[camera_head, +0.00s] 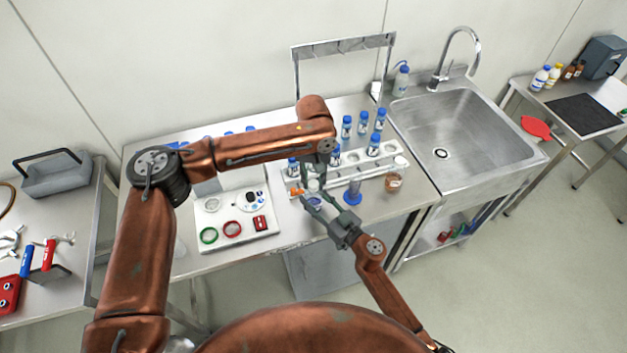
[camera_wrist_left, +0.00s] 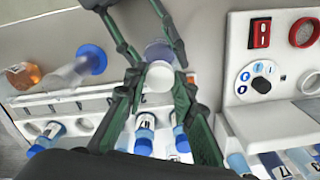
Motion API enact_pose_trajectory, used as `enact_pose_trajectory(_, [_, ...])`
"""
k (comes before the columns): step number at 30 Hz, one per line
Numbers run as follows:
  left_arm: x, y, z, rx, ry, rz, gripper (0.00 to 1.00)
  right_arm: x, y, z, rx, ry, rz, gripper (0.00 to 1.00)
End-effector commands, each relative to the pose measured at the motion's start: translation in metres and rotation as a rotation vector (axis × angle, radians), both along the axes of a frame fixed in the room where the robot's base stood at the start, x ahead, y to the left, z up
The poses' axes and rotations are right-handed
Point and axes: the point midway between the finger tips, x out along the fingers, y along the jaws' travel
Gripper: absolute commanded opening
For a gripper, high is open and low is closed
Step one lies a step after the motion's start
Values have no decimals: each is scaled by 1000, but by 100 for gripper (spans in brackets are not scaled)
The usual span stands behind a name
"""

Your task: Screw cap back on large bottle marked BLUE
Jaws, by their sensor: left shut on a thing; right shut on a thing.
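A bottle with a bluish body (camera_head: 314,203) is between the fingers of my right gripper (camera_head: 317,206), near the bench's front edge. It shows in the left wrist view (camera_wrist_left: 158,51) behind the cap; its label cannot be read. My left gripper (camera_head: 316,182) is directly above it, shut on a round white cap (camera_wrist_left: 158,77). The cap lines up with the bottle's top; I cannot tell whether they touch. My right gripper comes in from the front right and is shut on the bottle.
A white rack (camera_head: 352,173) with several blue-capped bottles stands close behind. A clear cylinder with a blue base (camera_head: 352,194) and a brown jar (camera_head: 393,182) are to the right. A white device panel (camera_head: 232,220) is to the left. A sink (camera_head: 450,135) adjoins the bench.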

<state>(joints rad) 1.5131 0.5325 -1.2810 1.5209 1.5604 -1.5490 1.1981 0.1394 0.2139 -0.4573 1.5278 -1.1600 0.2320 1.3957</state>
Motion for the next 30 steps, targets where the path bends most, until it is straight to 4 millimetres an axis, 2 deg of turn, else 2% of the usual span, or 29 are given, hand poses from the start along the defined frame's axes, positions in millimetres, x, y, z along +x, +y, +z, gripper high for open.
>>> enact_pose_trajectory(5, [0, 0, -1, 0, 1, -170, 0, 0, 0, 0, 0, 0, -1, 0])
enact_pose_trajectory(30, [2, 1, -1, 2, 0, -1792, 0, 0, 0, 0, 0, 0, -1, 0])
